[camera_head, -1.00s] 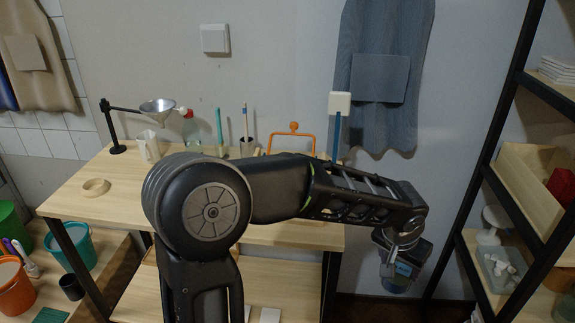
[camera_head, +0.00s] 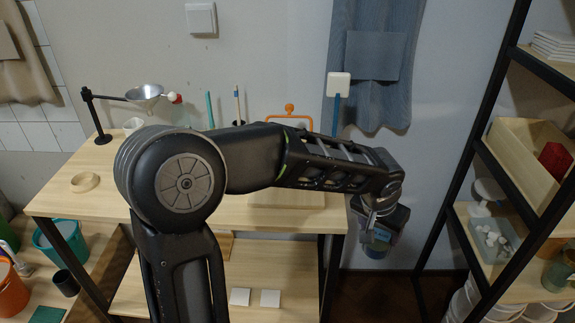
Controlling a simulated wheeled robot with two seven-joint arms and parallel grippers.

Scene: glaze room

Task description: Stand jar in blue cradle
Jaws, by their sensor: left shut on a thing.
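The jar is held in the air, apart from table and shelf. I cannot make out a blue cradle; my arm hides part of the table. My right gripper is not in view.
The wooden table (camera_head: 75,205) bears a funnel stand (camera_head: 95,118), a wooden ring (camera_head: 85,182), an orange frame (camera_head: 290,112) and a white-headed blue tool (camera_head: 337,100). A black-framed rack (camera_head: 487,140) stands at right, holding a wooden bin (camera_head: 515,150) and a grey tray (camera_head: 490,238).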

